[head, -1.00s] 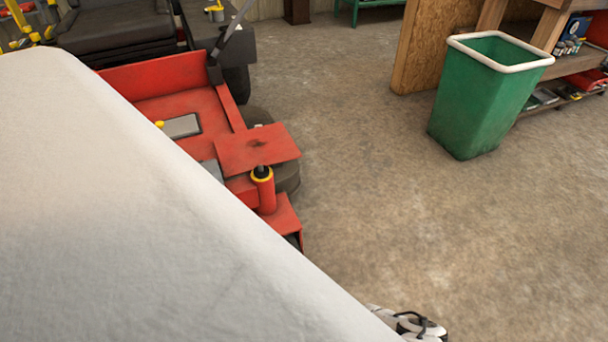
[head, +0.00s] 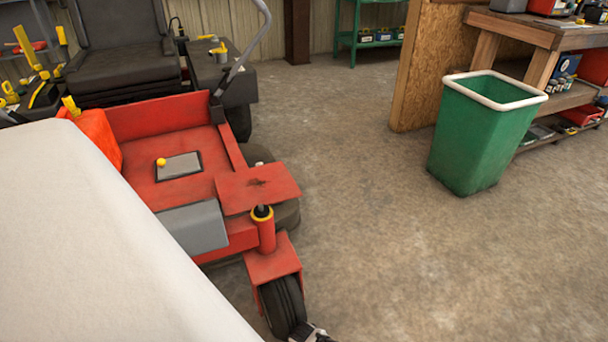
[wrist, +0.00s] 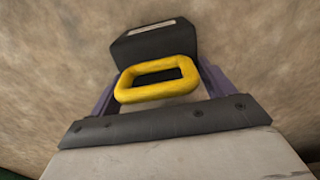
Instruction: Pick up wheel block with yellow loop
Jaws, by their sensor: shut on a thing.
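The wheel block (wrist: 152,45) shows in the wrist view as a dark, wedge-like block with a pale label strip on its far edge. Its thick yellow loop (wrist: 158,95) faces the camera. My gripper (wrist: 160,84) is shut on the wheel block, with a purple finger on each side of it. Only bare, blurred brownish ground shows behind the block. In the head view the block cannot be made out; a small white and black piece, likely part of my arm, shows at the bottom edge by the mower's wheel.
A red mower (head: 180,165) stands at left, its front caster wheel (head: 283,305) near the bottom edge. A green bin (head: 484,138) with a white rim stands at right, beside a wooden workbench (head: 540,38). The concrete floor (head: 400,250) between them is clear.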

